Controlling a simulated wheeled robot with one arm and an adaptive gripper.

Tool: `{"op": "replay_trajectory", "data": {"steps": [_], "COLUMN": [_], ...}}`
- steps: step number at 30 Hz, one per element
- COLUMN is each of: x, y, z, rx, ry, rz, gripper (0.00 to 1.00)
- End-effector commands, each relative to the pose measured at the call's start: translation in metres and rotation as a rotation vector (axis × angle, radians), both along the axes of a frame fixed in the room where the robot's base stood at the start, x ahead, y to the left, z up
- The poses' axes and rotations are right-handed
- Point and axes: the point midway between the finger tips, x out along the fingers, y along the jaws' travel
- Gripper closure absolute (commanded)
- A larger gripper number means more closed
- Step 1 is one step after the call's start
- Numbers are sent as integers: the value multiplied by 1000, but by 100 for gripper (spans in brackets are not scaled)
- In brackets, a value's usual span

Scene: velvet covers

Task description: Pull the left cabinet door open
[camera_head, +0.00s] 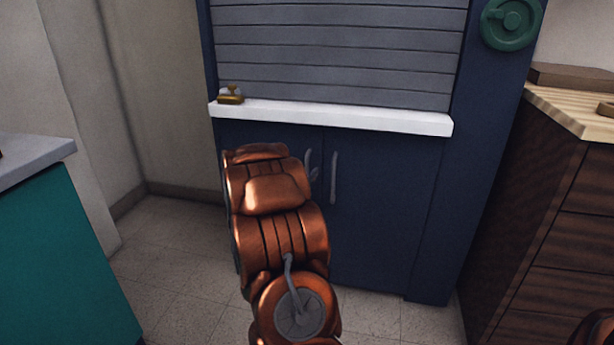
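The blue cabinet has a left door (272,136) and a right door (385,210) below a white ledge. Both doors look shut. The right door's grey upright handle (333,178) is in plain view. The left door's handle (315,174) shows just right of my copper arm, near the middle seam. My arm reaches up in front of the left door and covers most of it. My gripper is largely hidden behind the arm. A small grey piece beside the left handle may be a fingertip, but I cannot tell whether it touches the handle.
A white ledge (340,118) with a small brass object (230,95) runs under a grey slatted shutter (340,50). A teal counter unit (60,260) stands at left, a dark wooden drawer unit (540,230) at right. Tiled floor (175,240) is clear left of my arm.

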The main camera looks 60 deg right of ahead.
Motion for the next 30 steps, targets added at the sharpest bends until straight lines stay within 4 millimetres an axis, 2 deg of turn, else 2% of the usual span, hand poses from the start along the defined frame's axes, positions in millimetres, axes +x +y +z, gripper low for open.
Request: {"op": "replay_trajectory", "data": {"steps": [11,22,30], "x": [1,1,1], "y": [-5,-5,-5], "z": [0,0,0], "rx": [0,1,1], "ry": [-1,-1,-1], "rz": [0,1,1], "gripper": [61,98,100]}}
